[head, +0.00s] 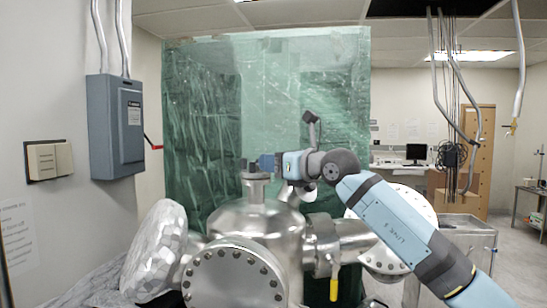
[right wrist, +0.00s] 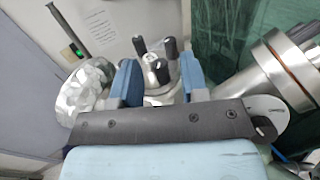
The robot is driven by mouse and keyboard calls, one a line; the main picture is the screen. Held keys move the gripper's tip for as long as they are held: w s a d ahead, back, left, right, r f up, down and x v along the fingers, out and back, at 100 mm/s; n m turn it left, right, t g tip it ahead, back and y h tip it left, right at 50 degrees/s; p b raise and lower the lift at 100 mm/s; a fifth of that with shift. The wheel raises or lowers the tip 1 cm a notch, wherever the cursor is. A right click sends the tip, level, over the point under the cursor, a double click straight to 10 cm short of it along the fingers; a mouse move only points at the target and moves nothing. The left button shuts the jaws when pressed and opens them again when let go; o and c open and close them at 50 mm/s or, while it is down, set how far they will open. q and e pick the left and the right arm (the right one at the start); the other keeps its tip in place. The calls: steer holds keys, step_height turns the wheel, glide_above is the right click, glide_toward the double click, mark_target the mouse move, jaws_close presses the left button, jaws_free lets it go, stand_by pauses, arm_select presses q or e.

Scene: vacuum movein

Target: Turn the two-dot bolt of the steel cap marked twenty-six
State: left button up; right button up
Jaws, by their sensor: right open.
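A small steel cap (right wrist: 148,62) with several black-ended bolts (right wrist: 170,47) shows between my right gripper's blue fingers in the right wrist view. I cannot read a number on it or make out dots on the bolts. My right gripper (right wrist: 159,80) is open, its fingers on either side of the cap area; I cannot tell whether they touch it. In the head view the right gripper (head: 265,163) is at the top port (head: 256,186) of the steel chamber (head: 258,222), where it partly hides the cap. My left gripper is not in view.
A large bolted flange (head: 233,278) faces front, with a foil-wrapped part (head: 160,248) to its left. A side pipe with a yellow-handled valve (head: 333,288) is on the right. Green plastic curtains (head: 205,130) hang behind. A grey electrical box (head: 115,125) is on the left wall.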

steer(key=shift+w+a, duration=0.15)
jaws_close()
steer(key=shift+n+g+y, duration=0.3)
steer(key=shift+g, duration=0.1)
steer(key=shift+w+n+g+y, duration=0.1)
steer(key=shift+n+g+y, duration=0.3)
steer(key=shift+n+g, duration=0.15)
steer(key=n+g, duration=0.1)
steer(key=n+g+y, duration=0.1)
steer(key=g, duration=0.1)
steer(key=n+g+y, duration=0.1)
steer(key=g, duration=0.1)
steer(key=shift+w+d, duration=0.2)
steer(key=shift+w, duration=0.05)
steer(key=shift+w+n+g+y+p, duration=0.1)
steer(key=shift+n+g+y+p, duration=0.4)
steer(key=shift+n+g, duration=1.1)
steer(key=shift+f+g, duration=0.1)
steer(key=shift+g, duration=0.45)
